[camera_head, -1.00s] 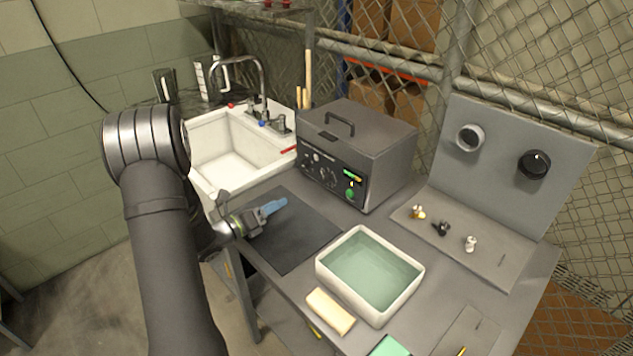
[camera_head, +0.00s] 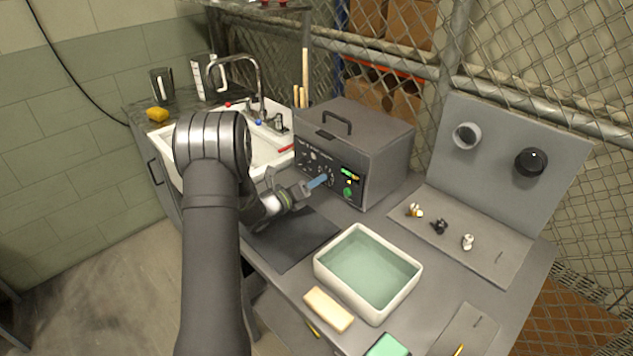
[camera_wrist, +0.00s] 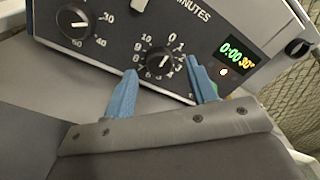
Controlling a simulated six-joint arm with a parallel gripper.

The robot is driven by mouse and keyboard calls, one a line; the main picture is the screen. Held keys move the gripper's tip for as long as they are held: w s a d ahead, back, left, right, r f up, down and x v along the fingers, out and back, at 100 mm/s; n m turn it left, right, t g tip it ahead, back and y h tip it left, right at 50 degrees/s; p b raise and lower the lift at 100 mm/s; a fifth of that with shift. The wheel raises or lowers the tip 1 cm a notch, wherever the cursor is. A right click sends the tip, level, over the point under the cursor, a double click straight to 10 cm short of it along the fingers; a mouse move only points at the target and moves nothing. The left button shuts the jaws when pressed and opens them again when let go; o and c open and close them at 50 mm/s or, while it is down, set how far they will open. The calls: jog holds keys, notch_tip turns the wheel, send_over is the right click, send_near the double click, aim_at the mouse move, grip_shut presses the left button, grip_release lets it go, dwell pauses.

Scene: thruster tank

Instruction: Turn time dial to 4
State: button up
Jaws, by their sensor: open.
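The time dial (camera_wrist: 158,64) is a round black knob on the dark front panel of a grey box-shaped machine (camera_head: 368,140). Numbers ring it under the word MINUTES in the wrist view. A pale mark shows on the knob, but its exact reading is hard to tell. The green display (camera_wrist: 236,52) beside it reads 0:00 and 30°. My gripper (camera_wrist: 160,65) is open, its blue fingers in front of the panel on the left and right of the dial. Contact with the knob cannot be told. In the head view my gripper (camera_head: 319,181) partly covers the panel.
A second dial (camera_wrist: 74,21) sits left of the time dial. A green button (camera_head: 348,192) is low on the panel. A water-filled white tray (camera_head: 318,270) stands in front on the bench, near a dark mat (camera_head: 285,250). A sink (camera_head: 183,150) is behind my arm.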

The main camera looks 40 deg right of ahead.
jog(key=shift+d, duration=0.75)
jog(key=c, duration=1)
